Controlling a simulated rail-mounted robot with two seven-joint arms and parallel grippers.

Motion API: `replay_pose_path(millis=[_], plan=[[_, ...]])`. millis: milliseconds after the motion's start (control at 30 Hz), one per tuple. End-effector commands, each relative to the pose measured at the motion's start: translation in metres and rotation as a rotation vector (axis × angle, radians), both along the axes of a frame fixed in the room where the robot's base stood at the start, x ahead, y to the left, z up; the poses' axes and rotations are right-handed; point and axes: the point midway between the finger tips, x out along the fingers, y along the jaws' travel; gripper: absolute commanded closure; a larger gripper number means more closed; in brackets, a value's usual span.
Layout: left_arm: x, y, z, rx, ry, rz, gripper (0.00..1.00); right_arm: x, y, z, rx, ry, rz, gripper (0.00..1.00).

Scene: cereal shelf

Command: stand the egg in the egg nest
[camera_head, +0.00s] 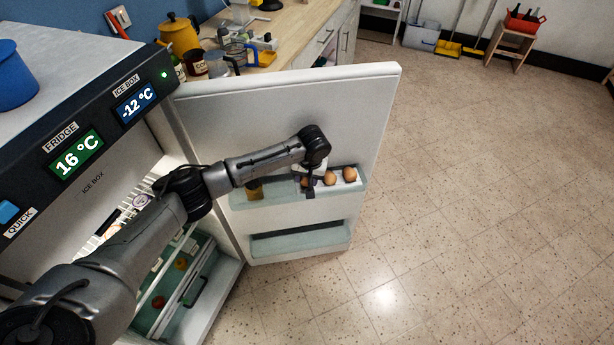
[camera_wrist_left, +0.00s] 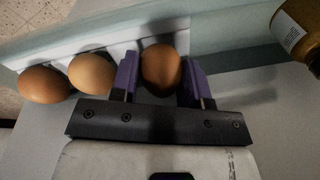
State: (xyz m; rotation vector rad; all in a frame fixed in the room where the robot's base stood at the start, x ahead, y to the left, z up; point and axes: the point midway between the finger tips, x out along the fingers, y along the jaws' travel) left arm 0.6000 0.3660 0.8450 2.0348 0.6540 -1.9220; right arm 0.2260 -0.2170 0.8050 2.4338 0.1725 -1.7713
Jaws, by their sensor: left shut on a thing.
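My left gripper (camera_head: 309,189) is at the upper shelf of the open fridge door. In the left wrist view its purple-padded fingers (camera_wrist_left: 161,80) are closed on the two sides of a brown egg (camera_wrist_left: 161,66). In the head view this egg (camera_head: 304,182) is mostly hidden by the gripper. The pale egg nest (camera_wrist_left: 118,50) runs along the door shelf beside the held egg; whether the egg touches it I cannot tell. Two more eggs (camera_wrist_left: 91,72) (camera_wrist_left: 43,84) sit in a row to its left in the wrist view. My right gripper is not in view.
A jar (camera_wrist_left: 298,32) stands on the same door shelf, also visible in the head view (camera_head: 255,190). The open fridge door (camera_head: 290,110) has a lower shelf (camera_head: 300,243) below. The fridge drawer (camera_head: 190,285) is at lower left. The floor right of the door is clear.

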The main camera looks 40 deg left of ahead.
Motion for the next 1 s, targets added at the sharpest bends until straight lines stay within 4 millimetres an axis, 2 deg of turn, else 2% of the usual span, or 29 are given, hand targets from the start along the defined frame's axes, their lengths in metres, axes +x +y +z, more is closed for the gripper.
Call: replay_pose_path(millis=[233,267,533,833,900,1000], plan=[[-0.001,0.000,-0.007,0.000,0.002,0.000,0.81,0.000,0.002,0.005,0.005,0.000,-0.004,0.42],[0.000,0.000,-0.008,0.000,0.002,-0.001,0.57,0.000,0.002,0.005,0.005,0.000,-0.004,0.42],[0.000,0.000,-0.007,0.000,0.001,0.000,0.32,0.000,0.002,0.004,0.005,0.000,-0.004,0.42],[0.000,0.001,-0.005,0.000,-0.001,0.000,0.32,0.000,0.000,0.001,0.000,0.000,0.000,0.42],[0.001,0.001,0.001,0.001,-0.003,0.000,0.32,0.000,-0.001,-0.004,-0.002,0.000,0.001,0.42],[0.000,-0.003,0.020,-0.001,-0.002,0.000,0.32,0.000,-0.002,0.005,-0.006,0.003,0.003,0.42]])
